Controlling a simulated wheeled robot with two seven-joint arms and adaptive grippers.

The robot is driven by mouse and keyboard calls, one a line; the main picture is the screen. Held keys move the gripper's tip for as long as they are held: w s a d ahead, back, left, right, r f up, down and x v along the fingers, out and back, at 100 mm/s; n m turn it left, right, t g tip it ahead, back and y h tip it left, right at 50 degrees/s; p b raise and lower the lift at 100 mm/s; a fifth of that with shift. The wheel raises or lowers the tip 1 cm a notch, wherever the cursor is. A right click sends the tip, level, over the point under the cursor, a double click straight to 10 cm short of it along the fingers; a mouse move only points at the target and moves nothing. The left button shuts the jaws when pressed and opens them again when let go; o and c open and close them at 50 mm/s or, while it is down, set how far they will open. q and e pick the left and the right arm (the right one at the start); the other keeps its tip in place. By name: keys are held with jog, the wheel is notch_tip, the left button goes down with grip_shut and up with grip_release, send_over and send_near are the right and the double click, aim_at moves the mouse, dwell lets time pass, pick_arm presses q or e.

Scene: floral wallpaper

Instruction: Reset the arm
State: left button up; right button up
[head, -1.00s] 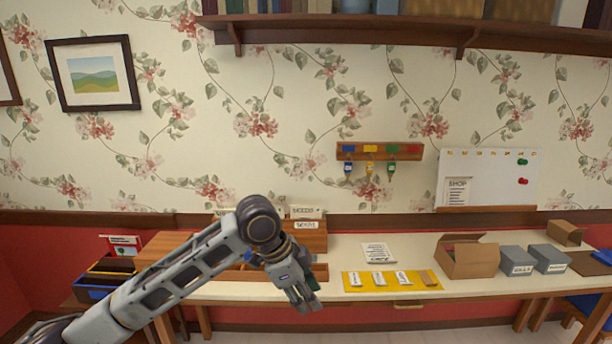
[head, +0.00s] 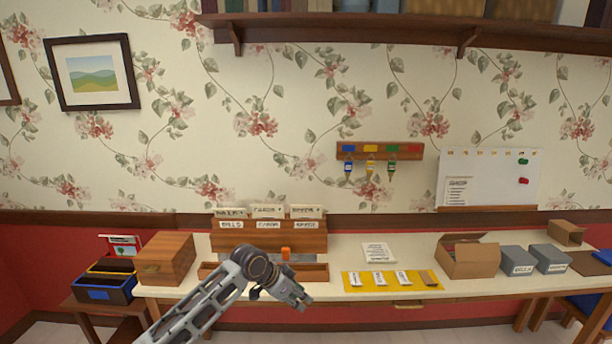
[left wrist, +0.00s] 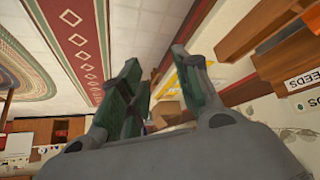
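My left arm comes in from the bottom of the head view, with its elbow bent. My left gripper (head: 299,298) is in front of the table's front edge, pointing right and slightly down. In the left wrist view its dark green fingers (left wrist: 158,85) are spread apart with nothing held between them. My right gripper is in neither view.
The long table (head: 345,290) carries a wooden card organizer (head: 268,241), a wooden box (head: 165,258), a yellow mat (head: 392,281) with cards, an open cardboard box (head: 472,261) and grey boxes (head: 517,261). Key hooks (head: 380,150) and a whiteboard (head: 490,178) are on the wall.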

pick_arm(q)
jog(key=s+a+f+n+y, duration=0.15)
jog(key=a+f, duration=0.25)
jog(key=f, duration=0.6)
jog(key=a+f+n+t, duration=0.1)
jog(key=a+f+n, duration=0.25)
jog(key=f, duration=0.65)
jog(key=s+a+f+n+y, duration=0.1)
jog(key=a+f, duration=0.3)
jog(key=f, duration=0.6)
jog(key=s+a+f+n+y, duration=0.1)
jog(key=s+a+f, duration=0.1)
jog(key=s+f, duration=0.3)
jog(key=s+a+f+n, duration=0.1)
jog(key=s+a+f, duration=0.2)
jog(key=f, duration=0.3)
jog(key=s+a+f+g+y, duration=0.1)
jog(key=s+a+f, duration=0.2)
jog(key=s+f, duration=0.55)
jog(key=s+a+f+g+y, duration=0.1)
jog(key=s+a+f, duration=0.1)
jog(key=s+f, duration=0.65)
jog(key=s+a+f, duration=0.1)
jog(key=s+f, duration=0.1)
jog(key=s, duration=1.2)
jog(key=s+a+f+n+g, duration=0.1)
jog(key=s+f, duration=0.2)
jog(key=s, duration=1.2)
jog(key=shift+a+y, duration=0.3)
jog(key=shift+y, duration=0.05)
